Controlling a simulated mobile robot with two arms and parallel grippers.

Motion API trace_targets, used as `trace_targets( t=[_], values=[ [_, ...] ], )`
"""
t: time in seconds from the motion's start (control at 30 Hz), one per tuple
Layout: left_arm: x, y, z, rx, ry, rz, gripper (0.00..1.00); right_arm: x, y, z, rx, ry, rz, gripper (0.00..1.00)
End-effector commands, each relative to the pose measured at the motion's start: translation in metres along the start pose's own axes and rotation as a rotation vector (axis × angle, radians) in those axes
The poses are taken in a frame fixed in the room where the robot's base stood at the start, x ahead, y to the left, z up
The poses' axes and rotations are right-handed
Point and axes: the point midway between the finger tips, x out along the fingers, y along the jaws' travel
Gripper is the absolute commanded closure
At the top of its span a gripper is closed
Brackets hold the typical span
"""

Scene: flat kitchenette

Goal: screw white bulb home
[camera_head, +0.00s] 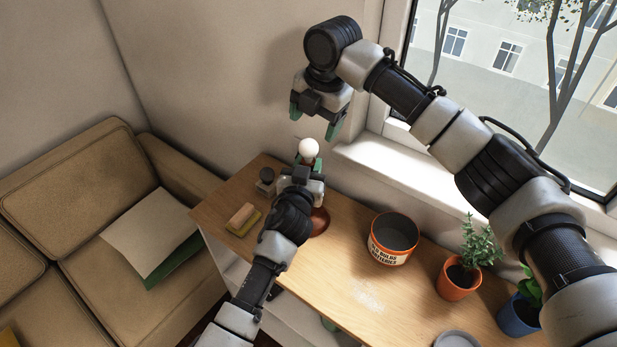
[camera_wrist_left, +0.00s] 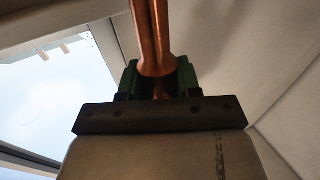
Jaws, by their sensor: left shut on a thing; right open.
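The white bulb (camera_head: 308,149) shows as a round globe just above my left gripper (camera_head: 307,164). My left gripper is shut on the copper lamp stem; its fingers hide the bulb's lower end and the socket, so I cannot tell how it is seated. In the left wrist view the copper lamp stem (camera_wrist_left: 152,40) rises between the green fingers of my left gripper (camera_wrist_left: 158,75). The lamp's copper base (camera_head: 319,222) rests on the table behind my left wrist. My right gripper (camera_head: 314,121) is open and empty, above the bulb and apart from it.
On the wooden table (camera_head: 335,285) are a yellow sponge or brush (camera_head: 243,219), a small dark-topped jar (camera_head: 266,181), a bulb and battery tin (camera_head: 392,238), potted plants (camera_head: 458,279) and a grey dish (camera_head: 457,340). The wall and window sill (camera_head: 400,175) lie close behind.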

Motion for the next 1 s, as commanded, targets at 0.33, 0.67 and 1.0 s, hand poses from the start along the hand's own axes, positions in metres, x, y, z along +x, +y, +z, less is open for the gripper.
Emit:
trace_targets(
  t=[0.33,0.67,1.0],
  values=[
    [0.000,0.000,0.002,0.000,-0.003,-0.001,1.00,0.063,-0.001,0.000,0.001,0.001,-0.002,0.24],
    [0.000,0.000,0.002,0.000,-0.003,0.000,1.00,0.082,0.000,0.000,0.001,0.000,0.000,0.24],
    [-0.001,0.000,0.002,0.000,-0.003,0.000,1.00,0.082,0.000,0.000,0.001,0.000,0.000,0.42]
  ],
)
